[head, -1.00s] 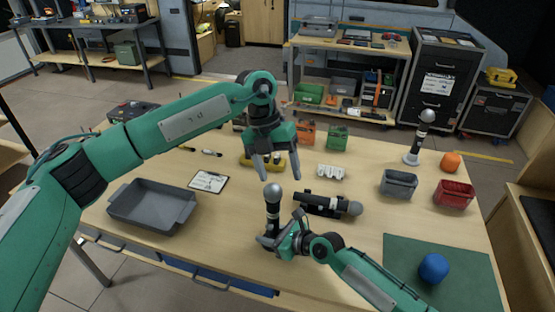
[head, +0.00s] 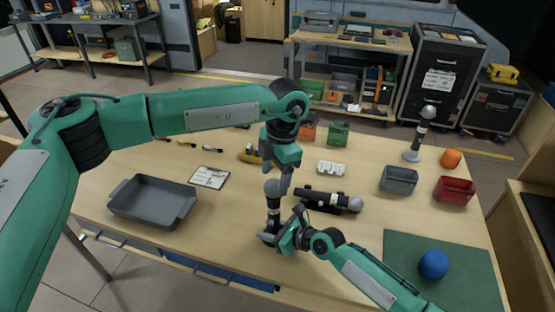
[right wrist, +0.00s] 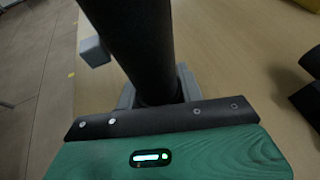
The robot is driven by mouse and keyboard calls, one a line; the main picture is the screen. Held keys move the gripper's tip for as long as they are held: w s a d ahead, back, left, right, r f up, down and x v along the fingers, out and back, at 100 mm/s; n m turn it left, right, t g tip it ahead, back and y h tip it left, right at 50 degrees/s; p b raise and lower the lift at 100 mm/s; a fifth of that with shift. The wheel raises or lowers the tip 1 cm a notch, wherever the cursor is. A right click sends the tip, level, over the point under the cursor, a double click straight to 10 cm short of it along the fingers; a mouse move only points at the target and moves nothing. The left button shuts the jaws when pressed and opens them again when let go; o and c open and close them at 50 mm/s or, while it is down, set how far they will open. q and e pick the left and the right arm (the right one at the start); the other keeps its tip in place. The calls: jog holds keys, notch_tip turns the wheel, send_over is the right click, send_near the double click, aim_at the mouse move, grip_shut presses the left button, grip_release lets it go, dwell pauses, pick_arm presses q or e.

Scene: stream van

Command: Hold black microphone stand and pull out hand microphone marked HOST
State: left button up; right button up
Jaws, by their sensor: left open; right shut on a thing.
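A hand microphone with a grey ball head (head: 272,187) and a white band stands upright in a black microphone stand (head: 271,229) near the table's front edge. Any HOST marking is too small to read. My right gripper (head: 272,240) is shut on the stand low down; its fingers hide part of it. In the right wrist view a dark upright shaft (right wrist: 138,45) rises between the fingers. My left gripper (head: 280,180) is open, pointing down, right at the microphone's head; I cannot tell whether it touches.
Another microphone (head: 328,199) lies in a black holder just right. A third (head: 420,132) stands upright at the back right. A grey tray (head: 122,206), clipboard (head: 209,177), grey bin (head: 398,180), red bin (head: 454,190) and blue ball (head: 433,264) are around.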

aim_at(272, 194)
pick_arm(q)
jog(key=f, duration=0.6)
jog(key=shift+s+a+f, duration=0.25)
jog(key=shift+a, duration=0.15)
jog(key=c, duration=1.2)
jog(key=shift+o, duration=0.2)
jog(key=shift+r, duration=0.1)
jog(key=shift+r, duration=2.4)
jog(key=shift+r, duration=1.45)
pick_arm(e)
jog(key=o, duration=1.1)
